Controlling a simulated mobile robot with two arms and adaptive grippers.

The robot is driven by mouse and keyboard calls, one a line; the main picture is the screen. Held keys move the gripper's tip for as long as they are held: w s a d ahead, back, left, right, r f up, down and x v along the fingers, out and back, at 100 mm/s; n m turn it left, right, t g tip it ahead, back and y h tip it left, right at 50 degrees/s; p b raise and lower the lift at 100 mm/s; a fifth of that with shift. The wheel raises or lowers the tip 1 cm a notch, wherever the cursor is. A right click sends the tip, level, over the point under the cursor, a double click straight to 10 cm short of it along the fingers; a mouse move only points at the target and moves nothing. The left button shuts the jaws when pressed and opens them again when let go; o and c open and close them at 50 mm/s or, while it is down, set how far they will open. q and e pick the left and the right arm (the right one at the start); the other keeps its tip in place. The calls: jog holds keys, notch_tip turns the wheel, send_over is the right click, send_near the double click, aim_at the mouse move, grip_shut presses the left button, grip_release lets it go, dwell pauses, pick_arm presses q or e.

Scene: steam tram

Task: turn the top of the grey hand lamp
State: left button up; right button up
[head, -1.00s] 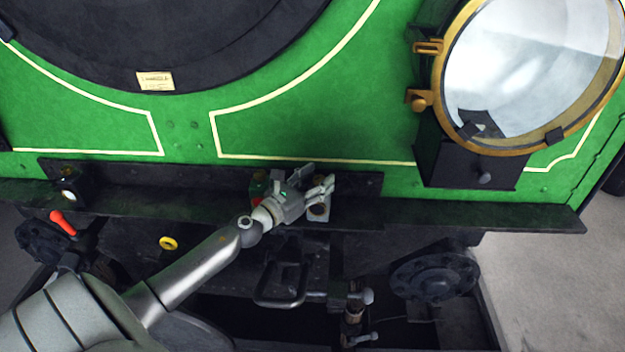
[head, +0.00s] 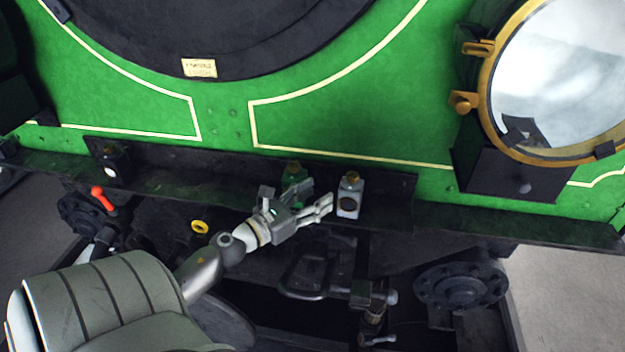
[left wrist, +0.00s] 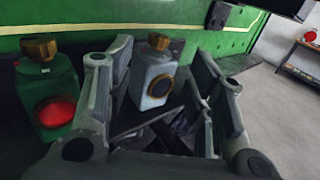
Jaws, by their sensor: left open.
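The grey hand lamp (head: 348,197) stands upright on the dark ledge at the front of the green engine. It has a brass top (head: 351,177) and a dark round lens. My left gripper (head: 320,200) is open and empty, just left of the lamp and apart from it. In the left wrist view the grey lamp (left wrist: 150,88) shows between the spread fingers, a little beyond them, with its brass top (left wrist: 158,41) in plain sight. My right gripper is in neither view.
A green lamp (head: 293,176) with a brass top stands close on the left, partly behind my gripper. Its red lens (left wrist: 55,112) shows in the left wrist view. A black lamp (head: 114,163) is farther left. The large brass-rimmed headlamp (head: 487,105) is at the right.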

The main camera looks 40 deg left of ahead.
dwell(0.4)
pick_arm(q)
jog(key=m+g+y+b, duration=0.1)
jog(key=m+y+b, duration=0.55)
jog(key=m, duration=2.35)
send_near(351, 178)
jog(key=w+d+y+p, duration=0.1)
jog(key=y+p, duration=0.2)
jog(key=shift+h, duration=0.25)
jog(key=x, duration=0.3)
jog(key=p+x, duration=0.1)
jog(key=x, duration=0.2)
jog(key=p+x, duration=0.1)
jog(key=x, duration=0.2)
jog(key=shift+w+f, duration=0.1)
jog(key=shift+f, duration=0.2)
jog(key=shift+x, duration=0.9)
jog(key=shift+f, duration=0.1)
jog(key=shift+c, duration=0.2)
